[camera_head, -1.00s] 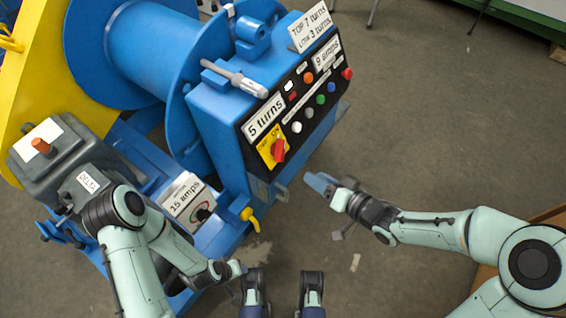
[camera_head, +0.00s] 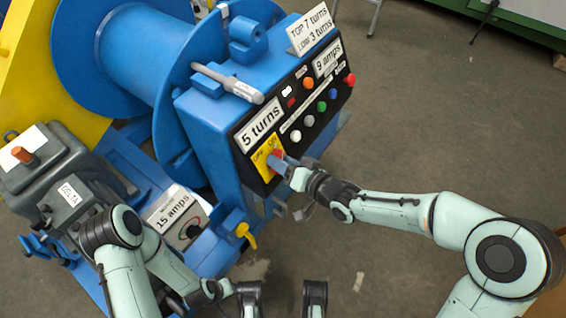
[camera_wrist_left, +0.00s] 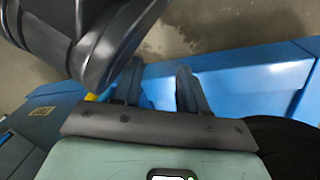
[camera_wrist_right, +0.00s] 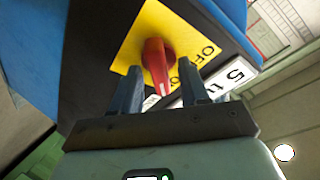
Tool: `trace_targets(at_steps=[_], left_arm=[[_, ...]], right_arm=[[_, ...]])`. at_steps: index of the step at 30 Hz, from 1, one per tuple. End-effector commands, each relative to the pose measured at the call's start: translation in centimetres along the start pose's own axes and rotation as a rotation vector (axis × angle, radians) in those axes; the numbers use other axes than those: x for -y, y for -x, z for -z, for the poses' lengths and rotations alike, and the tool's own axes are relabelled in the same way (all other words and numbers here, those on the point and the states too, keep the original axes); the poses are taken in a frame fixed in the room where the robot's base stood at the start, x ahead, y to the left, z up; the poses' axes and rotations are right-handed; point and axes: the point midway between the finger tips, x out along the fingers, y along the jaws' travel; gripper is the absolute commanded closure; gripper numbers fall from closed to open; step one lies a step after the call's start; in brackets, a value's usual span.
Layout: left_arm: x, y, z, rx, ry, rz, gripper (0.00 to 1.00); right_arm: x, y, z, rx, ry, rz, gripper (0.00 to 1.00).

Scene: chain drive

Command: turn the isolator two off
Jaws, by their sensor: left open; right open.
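The red isolator knob (camera_wrist_right: 156,58) sits on a yellow plate (camera_wrist_right: 140,28) marked OFF; the knob also shows, partly hidden, in the head view (camera_head: 277,155). In the right wrist view its narrow end points down between my fingers. My right gripper (camera_wrist_right: 158,72) is open, with one finger on each side of the knob; I cannot tell whether they touch it. In the head view my right gripper (camera_head: 281,162) covers part of the yellow plate. My left gripper (camera_wrist_left: 158,78) is open and empty, low beside the blue machine frame.
The blue control box carries a "5 turns" label (camera_head: 259,125), a "9 amps" label (camera_head: 328,58) and several coloured buttons (camera_head: 320,107). A yellow handle (camera_head: 244,232) and a "15 amps" panel (camera_head: 172,214) are near my left arm.

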Motion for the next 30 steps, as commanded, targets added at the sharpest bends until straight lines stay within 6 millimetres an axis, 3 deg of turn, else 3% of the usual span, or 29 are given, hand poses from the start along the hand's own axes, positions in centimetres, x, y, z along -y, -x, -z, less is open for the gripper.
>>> trace_targets(at_steps=[8, 12, 13, 30], left_arm=[[0.09, -0.03, -0.13, 0.004, 0.002, 0.002, 0.57], [0.07, -0.03, -0.12, 0.004, 0.002, 0.001, 0.57], [0.07, -0.03, -0.11, 0.004, 0.001, 0.001, 0.57], [-0.12, 0.14, 0.11, -0.004, -0.001, -0.002, 0.57]], right_arm=[[0.01, -0.13, 0.04, 0.000, 0.000, -0.001, 0.55], [0.00, -0.12, 0.03, 0.000, 0.000, -0.001, 0.98], [0.00, -0.12, 0.03, 0.000, 0.000, -0.001, 1.00], [-0.03, -0.12, 0.02, 0.000, 0.103, 0.023, 1.00]])
